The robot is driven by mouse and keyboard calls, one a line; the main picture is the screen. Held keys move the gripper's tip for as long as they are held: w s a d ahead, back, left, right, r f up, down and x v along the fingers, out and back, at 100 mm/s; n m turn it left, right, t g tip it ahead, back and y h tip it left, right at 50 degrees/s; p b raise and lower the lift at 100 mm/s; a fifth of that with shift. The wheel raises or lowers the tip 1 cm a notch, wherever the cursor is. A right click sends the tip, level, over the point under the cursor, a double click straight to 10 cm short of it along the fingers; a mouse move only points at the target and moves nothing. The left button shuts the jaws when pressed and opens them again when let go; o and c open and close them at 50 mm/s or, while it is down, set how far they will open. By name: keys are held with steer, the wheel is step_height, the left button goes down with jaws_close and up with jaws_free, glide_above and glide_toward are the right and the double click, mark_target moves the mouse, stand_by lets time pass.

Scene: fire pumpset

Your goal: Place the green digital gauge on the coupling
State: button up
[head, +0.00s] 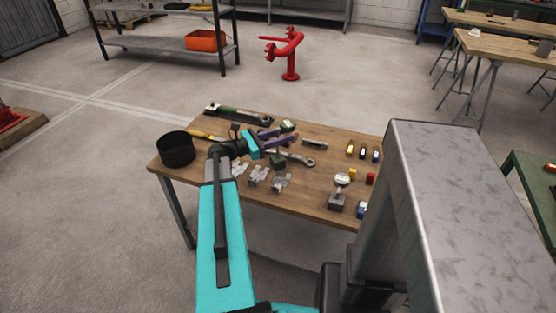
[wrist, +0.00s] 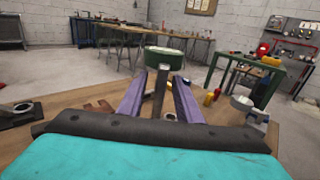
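The green digital gauge (wrist: 163,60) is a squat green body with a pale top. It sits between the tips of my gripper's purple fingers (wrist: 161,78) in the wrist view and shows against the background above the tabletop. In the head view my gripper (head: 284,135) reaches over the wooden table, with the green gauge (head: 288,125) at its tips. The gripper appears shut on the gauge. The contact itself is hard to see at this size. I cannot identify the coupling in either view.
The wooden table (head: 222,123) holds a black cylinder (head: 176,149), wrenches, several grey metal pieces (head: 258,177), a white-faced gauge on a grey block (head: 337,200) and small coloured blocks. A red pipe stand (head: 290,55) and an open floor lie beyond. A green table (head: 530,200) is at right.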

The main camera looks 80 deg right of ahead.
steer(key=shift+x, duration=1.1)
jaws_close()
stand_by(0.9)
